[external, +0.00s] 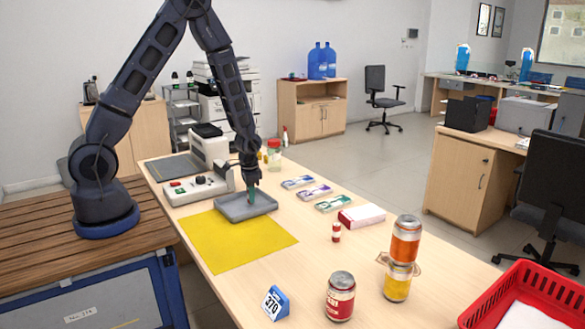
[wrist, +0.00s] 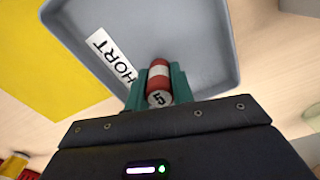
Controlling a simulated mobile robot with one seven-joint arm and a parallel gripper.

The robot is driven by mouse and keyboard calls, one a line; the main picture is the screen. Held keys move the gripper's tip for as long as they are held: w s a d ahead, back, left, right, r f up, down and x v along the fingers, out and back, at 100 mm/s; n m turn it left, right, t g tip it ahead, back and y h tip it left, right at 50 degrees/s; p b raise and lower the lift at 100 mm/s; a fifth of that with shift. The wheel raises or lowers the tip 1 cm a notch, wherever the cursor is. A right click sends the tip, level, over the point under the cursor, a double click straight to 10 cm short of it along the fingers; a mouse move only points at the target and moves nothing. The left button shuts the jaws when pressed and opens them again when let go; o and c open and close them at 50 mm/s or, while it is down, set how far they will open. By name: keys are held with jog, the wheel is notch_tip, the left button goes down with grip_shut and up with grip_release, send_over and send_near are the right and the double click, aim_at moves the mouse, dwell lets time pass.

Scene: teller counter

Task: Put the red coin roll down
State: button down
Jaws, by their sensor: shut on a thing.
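My gripper (external: 252,193) reaches down into the grey tray (external: 232,212) on the counter. In the wrist view, its teal fingers (wrist: 158,85) are shut on a red coin roll (wrist: 159,72) with a white band and a 5 on its near end. The grey tray (wrist: 205,50) lies beyond the roll and carries a label reading "HORT", partly hidden by a finger. I cannot tell whether the roll touches the tray floor. A second small red and white roll (external: 336,233) stands upright on the counter, right of the tray.
A yellow mat (external: 235,245) lies in front of the tray. A control box (external: 198,188) stands behind it. Banknote bundles (external: 314,192), a red and white box (external: 362,216), cans (external: 340,297) and a blue 370 sign (external: 275,303) stand to the right. A red basket (external: 530,290) is at far right.

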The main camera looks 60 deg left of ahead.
jog(key=shift+f, duration=0.6)
jog(key=shift+f, duration=0.15)
jog(key=c, duration=1.2)
grip_release()
